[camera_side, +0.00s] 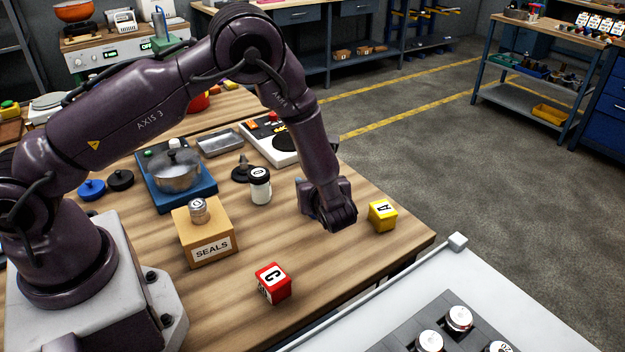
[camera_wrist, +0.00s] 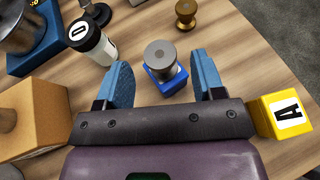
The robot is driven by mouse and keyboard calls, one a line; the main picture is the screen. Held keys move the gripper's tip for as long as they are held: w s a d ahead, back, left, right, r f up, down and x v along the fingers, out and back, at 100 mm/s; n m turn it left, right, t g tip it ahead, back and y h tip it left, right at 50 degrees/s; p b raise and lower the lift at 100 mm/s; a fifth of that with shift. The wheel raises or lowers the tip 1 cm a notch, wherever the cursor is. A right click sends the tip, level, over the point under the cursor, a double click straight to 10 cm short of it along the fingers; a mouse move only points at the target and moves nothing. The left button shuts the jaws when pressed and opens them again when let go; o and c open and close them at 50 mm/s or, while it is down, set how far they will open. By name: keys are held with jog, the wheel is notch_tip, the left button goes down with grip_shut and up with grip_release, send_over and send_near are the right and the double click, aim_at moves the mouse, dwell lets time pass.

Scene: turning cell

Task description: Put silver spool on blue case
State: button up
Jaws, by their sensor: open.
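The silver spool (camera_wrist: 160,54) stands upright in the wrist view, its round grey top facing the camera. It sits on the blue case (camera_wrist: 172,86), which rests on the wooden bench. My gripper (camera_wrist: 162,73) is open, with one blue finger to the left of the spool and one to the right. Gaps show between each finger and the spool, so neither appears to touch it. In the side view my wrist hides the spool and the case.
A yellow block (camera_side: 382,215) stands to the right of my wrist, near the bench edge. A black-lidded white jar (camera_side: 260,187), a SEALS box (camera_side: 207,238) and a red block (camera_side: 272,283) stand to the left. A bronze spool (camera_wrist: 186,13) stands beyond the silver one.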

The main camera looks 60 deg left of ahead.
jog(key=v, duration=0.7)
jog(key=s+a+r+n+g+h, duration=0.2)
jog(key=s+r+n, duration=0.2)
jog(key=r+n, duration=0.3)
jog(key=s+a+r+n+g+h, duration=0.25)
jog(key=s+r+n, duration=0.25)
jog(key=r, duration=0.4)
jog(key=s+d+r+n+t+h, duration=0.3)
jog(key=s+r+n+t+h, duration=0.2)
jog(key=s+r+n+h, duration=0.3)
jog(key=s+r+n, duration=0.1)
jog(key=s+n, duration=0.1)
jog(key=s, duration=0.2)
jog(key=shift+s+n, duration=0.3)
